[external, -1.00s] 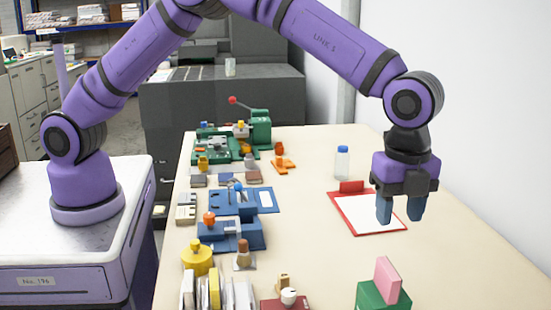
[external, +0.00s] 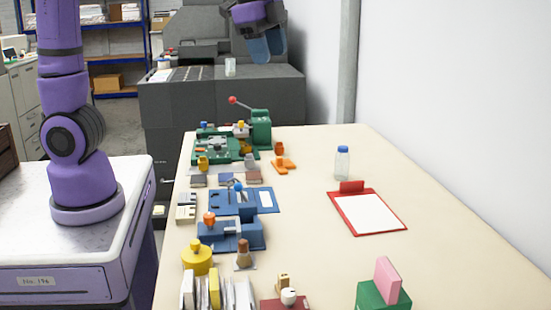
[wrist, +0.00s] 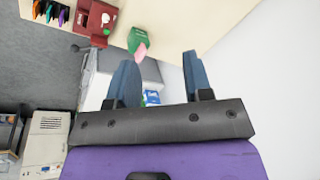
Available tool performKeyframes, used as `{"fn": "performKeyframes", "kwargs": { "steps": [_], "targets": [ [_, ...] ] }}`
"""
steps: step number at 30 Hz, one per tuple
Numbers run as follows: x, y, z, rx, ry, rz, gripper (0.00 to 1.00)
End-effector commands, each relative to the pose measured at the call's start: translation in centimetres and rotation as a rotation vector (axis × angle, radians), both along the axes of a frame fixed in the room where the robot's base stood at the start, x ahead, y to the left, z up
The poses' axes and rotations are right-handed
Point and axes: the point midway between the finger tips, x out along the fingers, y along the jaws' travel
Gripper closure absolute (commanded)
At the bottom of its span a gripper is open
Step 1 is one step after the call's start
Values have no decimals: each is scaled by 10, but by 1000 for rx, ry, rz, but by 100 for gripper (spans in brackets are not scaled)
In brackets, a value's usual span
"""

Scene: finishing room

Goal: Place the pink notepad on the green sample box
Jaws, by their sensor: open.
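The pink notepad (external: 387,277) stands upright, slightly tilted, on top of the green sample box (external: 384,296) at the front right of the table in the external view. Nothing else touches the notepad. In the wrist view the pink notepad (wrist: 142,51) and the green box (wrist: 137,38) show small and far off, beyond the fingers. My gripper (external: 262,48) is raised high at the top of the external view, over the dark machine and far from the box. Its blue fingers are apart and empty; they also show in the wrist view (wrist: 160,80).
A red clipboard (external: 366,212) and a capped bottle (external: 342,163) are on the right half of the table. Blue and green tools, a yellow pot (external: 197,257) and upright files line the left side. The table's middle is clear.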

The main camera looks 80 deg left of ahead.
Motion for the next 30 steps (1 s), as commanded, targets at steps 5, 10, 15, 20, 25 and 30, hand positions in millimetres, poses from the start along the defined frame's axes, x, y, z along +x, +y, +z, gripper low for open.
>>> {"fn": "performKeyframes", "kwargs": {
  "steps": [5, 10, 15, 20, 25, 30],
  "targets": [
    [-58, 45, 16, -50, -59, 175, 54],
    [-113, 79, 19, -111, -110, 336, 54],
    [-168, 107, 12, -187, -160, 496, 54],
    [-212, 125, -3, -259, -196, 623, 54],
    [-239, 133, -15, -312, -219, 705, 54],
    [-246, 135, -20, -328, -225, 730, 54]
  ]
}}
